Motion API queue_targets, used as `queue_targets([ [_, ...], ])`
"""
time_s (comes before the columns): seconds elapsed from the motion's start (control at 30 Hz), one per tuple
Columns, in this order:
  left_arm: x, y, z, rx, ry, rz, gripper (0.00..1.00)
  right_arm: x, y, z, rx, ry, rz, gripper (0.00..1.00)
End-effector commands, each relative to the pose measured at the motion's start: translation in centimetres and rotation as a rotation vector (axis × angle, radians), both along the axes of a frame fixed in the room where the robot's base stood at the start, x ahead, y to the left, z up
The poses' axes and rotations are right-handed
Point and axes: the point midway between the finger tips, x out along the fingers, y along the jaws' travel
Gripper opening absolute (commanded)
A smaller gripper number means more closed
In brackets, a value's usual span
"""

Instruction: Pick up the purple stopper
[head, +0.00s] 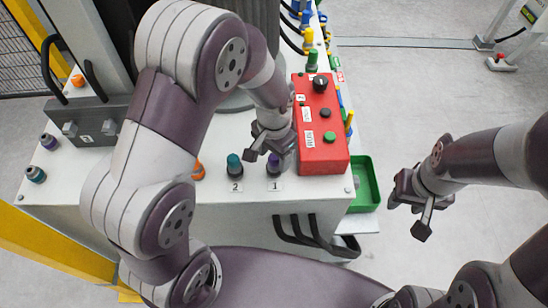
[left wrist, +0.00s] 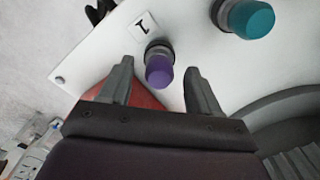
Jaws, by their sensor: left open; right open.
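The purple stopper (head: 274,161) stands upright in a dark holder beside the label 1 on the white bench top. In the left wrist view the purple stopper (left wrist: 159,71) lies between the two finger tips, with a gap on each side. My left gripper (head: 266,150) is open just above it and partly covers it in the head view. Whether the fingers reach down to the cap's height I cannot tell. My right gripper (head: 407,217) is open and empty, over the floor right of the bench.
A teal stopper (head: 235,164) stands close left of the purple one, by label 2. An orange stopper (head: 198,170) is further left. A red button box (head: 323,150) is close on the right, with a green tray (head: 367,185) beyond it.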

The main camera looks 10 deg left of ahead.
Motion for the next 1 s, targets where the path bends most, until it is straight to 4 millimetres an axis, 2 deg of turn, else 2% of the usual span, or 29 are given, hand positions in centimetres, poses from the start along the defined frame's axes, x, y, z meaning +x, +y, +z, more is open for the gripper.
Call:
queue_targets([
  [0.17, 0.0, 0.0, -0.1, 0.0, -0.001, 0.0, 0.63, 0.0, 0.0, 0.0, 0.0, 0.0, 0.0, 0.42],
  [0.2, 0.0, 0.0, -0.1, 0.0, -0.001, 0.0, 0.59, 0.0, 0.0, 0.0, 0.0, 0.0, 0.0, 0.42],
  [0.27, 0.0, 0.0, -0.1, 0.0, -0.001, 0.0, 0.4, 0.0, 0.0, 0.0, 0.0, 0.0, 0.0, 0.42],
  [0.3, 0.0, 0.0, -0.1, 0.0, -0.001, 0.0, 0.27, 0.0, 0.0, 0.0, 0.0, 0.0, 0.0, 0.42],
  [0.4, 0.0, 0.0, -0.1, 0.0, -0.001, 0.0, 0.0, 0.0, 0.0, 0.0, 0.0, 0.0, 0.0, 0.42],
  [0.77, 0.1, 0.0, 0.1, -0.001, -0.003, 0.0, 0.0, 0.0, 0.0, 0.0, 0.0, 0.0, 0.0, 0.42],
  [0.87, 0.2, -0.1, 0.8, -0.002, -0.006, 0.0, 0.0, 0.0, 0.0, 0.0, 0.0, 0.0, 0.0, 0.42],
  [1.0, 0.2, -0.1, 2.9, -0.002, -0.008, 0.0, 0.0, 0.0, 0.0, 0.1, 0.0, 0.0, 0.0, 0.42],
])
